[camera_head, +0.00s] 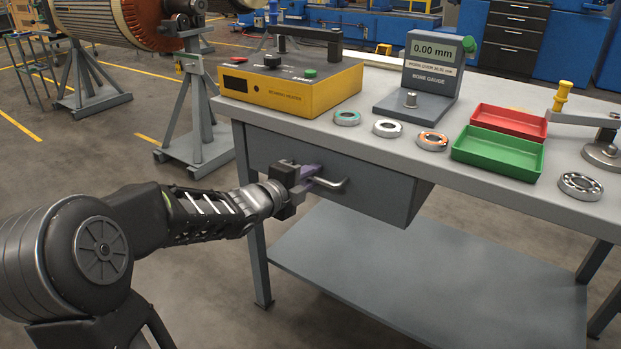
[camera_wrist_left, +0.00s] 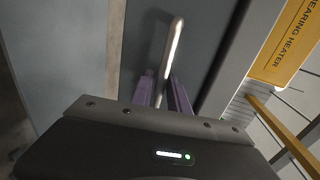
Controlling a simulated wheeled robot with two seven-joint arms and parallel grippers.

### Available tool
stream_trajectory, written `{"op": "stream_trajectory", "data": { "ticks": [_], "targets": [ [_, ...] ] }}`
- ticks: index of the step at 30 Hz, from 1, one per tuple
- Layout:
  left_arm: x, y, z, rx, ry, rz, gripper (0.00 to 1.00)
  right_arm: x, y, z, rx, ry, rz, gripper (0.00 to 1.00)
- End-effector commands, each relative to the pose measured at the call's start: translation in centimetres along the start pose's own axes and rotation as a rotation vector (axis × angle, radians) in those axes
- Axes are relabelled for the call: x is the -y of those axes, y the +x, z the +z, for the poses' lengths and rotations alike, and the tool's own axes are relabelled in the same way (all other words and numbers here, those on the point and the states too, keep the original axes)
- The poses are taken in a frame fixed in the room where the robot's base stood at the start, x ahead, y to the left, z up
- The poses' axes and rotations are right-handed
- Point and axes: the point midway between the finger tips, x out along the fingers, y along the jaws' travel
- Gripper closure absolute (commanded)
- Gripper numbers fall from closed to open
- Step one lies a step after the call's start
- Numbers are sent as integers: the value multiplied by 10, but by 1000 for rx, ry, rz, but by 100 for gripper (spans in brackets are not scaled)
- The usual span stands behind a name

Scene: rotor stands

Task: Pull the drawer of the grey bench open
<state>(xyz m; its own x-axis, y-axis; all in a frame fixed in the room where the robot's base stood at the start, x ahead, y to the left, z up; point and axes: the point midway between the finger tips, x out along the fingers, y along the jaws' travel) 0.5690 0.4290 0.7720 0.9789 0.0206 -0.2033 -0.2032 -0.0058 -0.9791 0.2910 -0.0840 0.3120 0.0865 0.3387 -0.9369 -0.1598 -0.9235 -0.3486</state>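The grey bench (camera_head: 258,220) has a dark grey drawer (camera_head: 372,190) under its top, with a bar handle (camera_head: 335,185) on the front. The drawer front looks about flush beneath the bench edge; I see no clear opening. My left gripper (camera_head: 312,178) is at the handle, its purple fingers on either side of the bar. My right gripper is not in view.
On the bench top stand a yellow bearing heater (camera_head: 290,92), a bore gauge (camera_head: 432,75), several bearing rings, a green tray (camera_head: 497,155) and a red tray (camera_head: 510,122). A lower shelf (camera_head: 430,280) lies below the drawer. The floor at the bench's left is open.

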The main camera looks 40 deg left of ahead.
Motion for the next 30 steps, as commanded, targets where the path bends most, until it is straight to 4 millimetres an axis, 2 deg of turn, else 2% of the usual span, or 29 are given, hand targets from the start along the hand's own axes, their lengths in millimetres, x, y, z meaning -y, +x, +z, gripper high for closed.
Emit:
{"op": "stream_trajectory", "data": {
  "ticks": [4, 11, 30],
  "targets": [
    [0, 0, 0, 0, 0, 0, 81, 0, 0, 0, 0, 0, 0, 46],
    [0, 0, 0, 0, 0, 0, 100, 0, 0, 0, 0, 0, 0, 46],
    [0, -1, 0, 1, 0, 1, 100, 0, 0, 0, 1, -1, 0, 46]
  ]
}}
